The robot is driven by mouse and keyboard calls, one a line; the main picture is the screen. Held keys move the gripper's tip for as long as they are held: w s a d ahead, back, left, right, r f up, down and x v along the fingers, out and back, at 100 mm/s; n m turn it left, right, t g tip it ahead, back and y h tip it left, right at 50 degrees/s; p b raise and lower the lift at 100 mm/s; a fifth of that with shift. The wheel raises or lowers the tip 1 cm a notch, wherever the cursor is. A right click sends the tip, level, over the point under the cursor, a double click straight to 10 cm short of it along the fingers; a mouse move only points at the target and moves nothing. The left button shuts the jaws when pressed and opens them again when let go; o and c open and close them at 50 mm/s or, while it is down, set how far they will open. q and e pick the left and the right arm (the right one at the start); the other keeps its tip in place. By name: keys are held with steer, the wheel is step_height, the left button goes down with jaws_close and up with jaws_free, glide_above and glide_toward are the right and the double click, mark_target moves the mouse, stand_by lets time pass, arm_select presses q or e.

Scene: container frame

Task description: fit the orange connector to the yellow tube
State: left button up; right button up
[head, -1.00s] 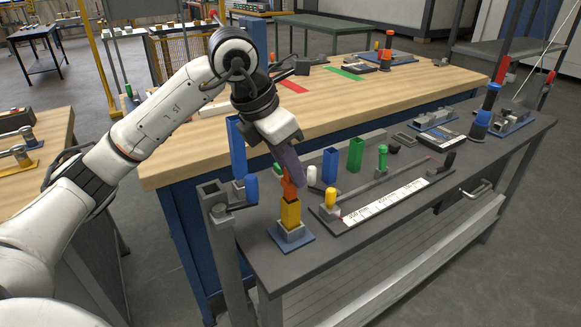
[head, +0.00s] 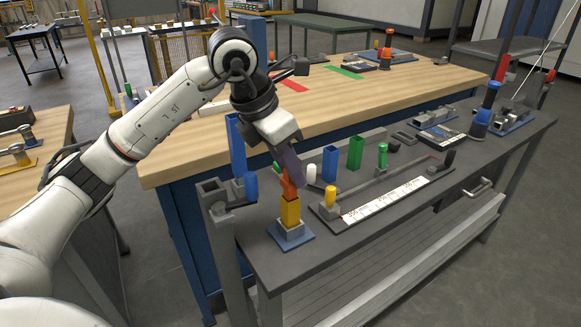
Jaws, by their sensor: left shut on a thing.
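The yellow tube (head: 290,212) stands upright in a grey holder on a blue base plate (head: 291,240) at the near left end of the dark bench. The orange connector (head: 288,184) is directly above the tube's top, and its lower end appears to meet the tube. Whether it is seated inside cannot be told. My left gripper (head: 290,170) comes down from above and is shut on the orange connector, with its fingers hiding the connector's upper part. My right gripper is not in view.
Blue (head: 330,163) and green (head: 355,153) square tubes stand behind on the dark bench (head: 400,215). A measuring fixture with a white scale (head: 385,201) lies to the right. A blue post (head: 251,187) stands close left. A wooden table (head: 430,85) is behind.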

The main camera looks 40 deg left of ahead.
arm_select(q)
steer(key=shift+f+b, duration=1.05)
steer(key=shift+f, duration=0.3)
stand_by(0.4)
steer(key=o, duration=1.7)
steer(key=shift+c, duration=0.2)
steer(key=shift+r, duration=0.1)
steer(key=shift+r+p, duration=3)
steer(key=shift+r, duration=0.45)
